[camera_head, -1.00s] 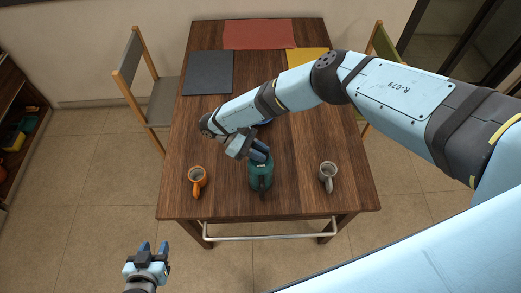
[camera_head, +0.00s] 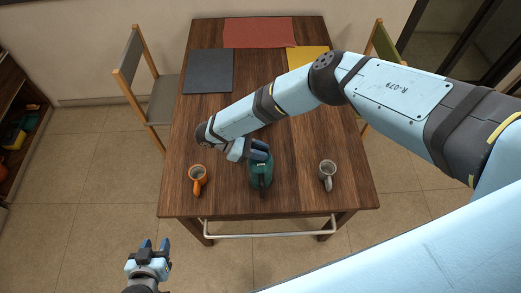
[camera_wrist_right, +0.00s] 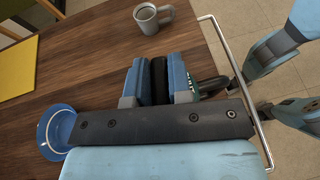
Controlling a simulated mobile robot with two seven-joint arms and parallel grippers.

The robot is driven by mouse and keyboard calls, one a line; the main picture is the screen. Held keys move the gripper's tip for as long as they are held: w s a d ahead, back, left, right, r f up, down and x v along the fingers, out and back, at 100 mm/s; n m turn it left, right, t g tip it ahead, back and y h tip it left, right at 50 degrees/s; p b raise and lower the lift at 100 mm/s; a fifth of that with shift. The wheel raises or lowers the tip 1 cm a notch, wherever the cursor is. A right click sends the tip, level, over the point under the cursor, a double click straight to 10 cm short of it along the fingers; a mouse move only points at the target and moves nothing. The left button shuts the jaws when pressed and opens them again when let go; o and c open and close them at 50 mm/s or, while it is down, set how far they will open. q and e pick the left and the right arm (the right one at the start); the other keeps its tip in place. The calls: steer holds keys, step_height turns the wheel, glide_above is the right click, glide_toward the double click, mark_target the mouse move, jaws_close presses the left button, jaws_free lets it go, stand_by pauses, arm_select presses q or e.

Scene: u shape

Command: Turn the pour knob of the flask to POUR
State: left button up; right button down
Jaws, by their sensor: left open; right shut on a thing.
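The teal flask (camera_head: 261,177) stands upright near the front edge of the table, its dark handle toward me. My right gripper (camera_head: 260,153) is at the top of the flask and is shut on its pour knob. In the right wrist view a dark knob (camera_wrist_right: 159,80) sits between the two blue fingers, and only a little of the flask's teal body and its dark handle (camera_wrist_right: 213,86) shows beside them. The knob's marking is too small to read. My left gripper (camera_head: 154,245) is open and empty, low in front of the table's left side.
An orange mug (camera_head: 198,178) stands left of the flask and a grey mug (camera_head: 327,172) stands right of it. A blue cup and saucer (camera_wrist_right: 58,130) show in the right wrist view. Grey (camera_head: 208,72), red (camera_head: 259,33) and yellow (camera_head: 307,57) mats lie at the back.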

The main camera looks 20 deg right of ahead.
steer(key=c, duration=1)
jaws_free()
steer(key=shift+s+f, duration=0.15)
steer(key=shift+f, duration=0.1)
steer(key=shift+c, duration=0.2)
steer(key=shift+w+r, duration=0.1)
steer(key=shift+w, duration=0.1)
steer(key=b+v, duration=0.3)
steer(key=v, duration=1)
steer(key=shift+w+a, duration=0.2)
steer(key=shift+a, duration=0.1)
